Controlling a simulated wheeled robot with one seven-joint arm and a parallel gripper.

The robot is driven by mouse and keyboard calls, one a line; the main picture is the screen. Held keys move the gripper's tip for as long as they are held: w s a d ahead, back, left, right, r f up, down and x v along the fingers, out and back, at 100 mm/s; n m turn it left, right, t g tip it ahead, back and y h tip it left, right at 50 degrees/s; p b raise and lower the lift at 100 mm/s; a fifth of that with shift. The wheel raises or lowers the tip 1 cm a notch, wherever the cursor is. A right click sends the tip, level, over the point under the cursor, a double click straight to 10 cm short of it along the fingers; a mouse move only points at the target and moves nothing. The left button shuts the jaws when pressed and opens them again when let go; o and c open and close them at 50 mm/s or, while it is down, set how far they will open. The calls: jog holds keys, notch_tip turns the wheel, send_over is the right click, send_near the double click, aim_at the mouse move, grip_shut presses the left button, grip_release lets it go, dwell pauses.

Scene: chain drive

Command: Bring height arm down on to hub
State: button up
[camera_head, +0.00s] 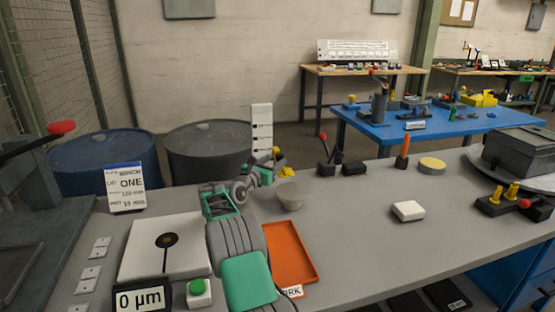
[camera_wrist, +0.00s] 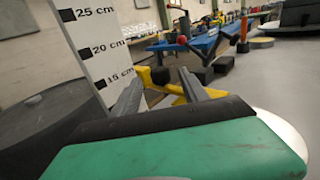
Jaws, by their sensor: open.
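The height arm is a yellow piece with a dark knob at the foot of a white upright scale. It shows in the wrist view (camera_wrist: 181,90), between and just beyond my fingers, and partly in the head view (camera_head: 280,160) behind my gripper. My gripper (camera_head: 266,171) is open; in the wrist view its two grey fingers (camera_wrist: 161,78) stand apart, one each side of the knob. Contact cannot be told. The scale (camera_head: 261,130) reads 15, 20 and 25 cm in the wrist view (camera_wrist: 98,48). I cannot clearly pick out the hub.
An orange tray (camera_head: 298,262), a white plate (camera_head: 140,250) and a "0 µm" readout (camera_head: 139,299) lie near my arm. A black lever block (camera_head: 326,168) stands behind. The bench middle is mostly clear.

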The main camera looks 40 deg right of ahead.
aim_at(278, 158)
jog(key=x, duration=0.3)
jog(key=shift+w+d, duration=0.1)
jog(key=shift+d, duration=0.1)
grip_shut()
dwell(0.3)
dwell(0.9)
